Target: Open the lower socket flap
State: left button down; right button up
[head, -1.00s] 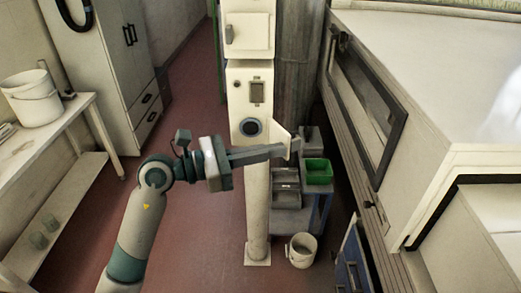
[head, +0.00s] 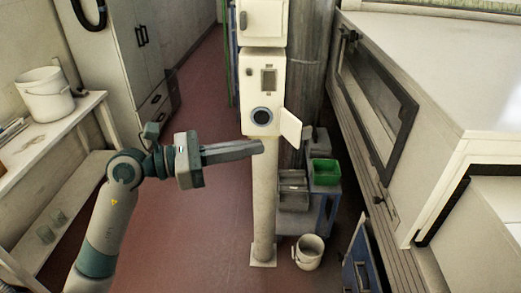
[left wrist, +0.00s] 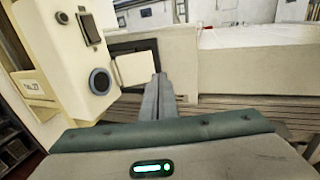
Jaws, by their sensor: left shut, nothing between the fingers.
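The lower socket (head: 261,116), a dark round opening with a blue-grey ring, is uncovered on the cream box (head: 258,90) on the post. Its pale flap (head: 291,126) stands open, swung out to the right of the box. My left gripper (head: 262,147) is shut and empty, its long grey fingers pointing right, with the tips showing just below the box in the head view. In the left wrist view the socket (left wrist: 99,81) is left of the fingertips (left wrist: 160,78), and the flap (left wrist: 135,68) shows between them. My right gripper is not in view.
A second box with a door (head: 261,20) sits above on the post. A trolley with grey bins and a green bin (head: 326,172) and a white bucket (head: 308,252) stand right of the post. The tunnel housing fills the right; a bench (head: 60,140) is left. Floor between is clear.

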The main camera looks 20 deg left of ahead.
pick_arm(q)
jog(key=s+a+b, duration=0.2)
jog(key=s+a, duration=0.2)
jog(key=shift+s, duration=0.15)
jog(key=shift+a, duration=0.15)
dwell(0.4)
